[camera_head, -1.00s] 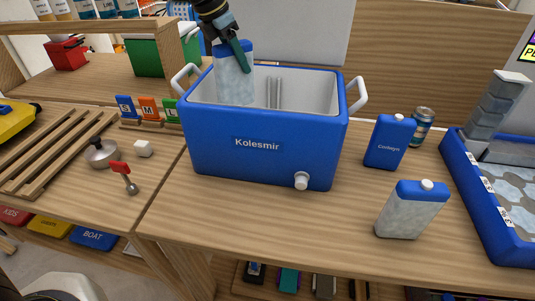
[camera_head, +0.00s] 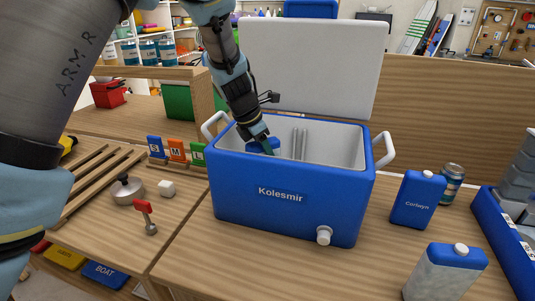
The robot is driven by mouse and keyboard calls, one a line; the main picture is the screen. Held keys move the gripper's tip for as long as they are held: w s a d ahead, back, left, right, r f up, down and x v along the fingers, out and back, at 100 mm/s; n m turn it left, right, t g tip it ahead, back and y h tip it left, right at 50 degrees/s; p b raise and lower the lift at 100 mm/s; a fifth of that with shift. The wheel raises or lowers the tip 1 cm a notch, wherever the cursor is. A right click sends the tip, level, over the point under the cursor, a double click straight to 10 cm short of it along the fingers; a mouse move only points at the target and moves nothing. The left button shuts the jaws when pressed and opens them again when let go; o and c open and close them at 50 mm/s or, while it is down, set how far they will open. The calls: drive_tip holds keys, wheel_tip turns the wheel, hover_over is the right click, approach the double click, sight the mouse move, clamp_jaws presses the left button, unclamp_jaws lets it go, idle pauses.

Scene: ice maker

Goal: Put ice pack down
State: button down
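A blue cooler labelled Kolesmir (camera_head: 285,212) stands on the wooden table with its white lid (camera_head: 315,66) open behind it. My gripper (camera_head: 268,148) reaches down into the left part of the cooler. An ice pack with a blue top (camera_head: 256,147) is at the fingers inside the cooler; its lower part is hidden by the front wall. The fingertips are small and partly hidden, so I cannot tell whether they still grip the pack or whether it touches the cooler floor.
A blue Corlwyn pack (camera_head: 416,198), a can (camera_head: 452,180) and a blue-topped frosted pack (camera_head: 446,272) stand right of the cooler. A blue tray (camera_head: 508,240) is at the far right. A small pot (camera_head: 127,190) and a red-handled tool (camera_head: 147,216) lie left.

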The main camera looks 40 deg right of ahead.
drive_tip(key=shift+f, duration=0.2)
drive_tip(key=shift+c, duration=2)
unclamp_jaws()
drive_tip(key=b+v, duration=0.1)
drive_tip(key=v, duration=1.1)
drive_tip(key=shift+r, duration=0.1)
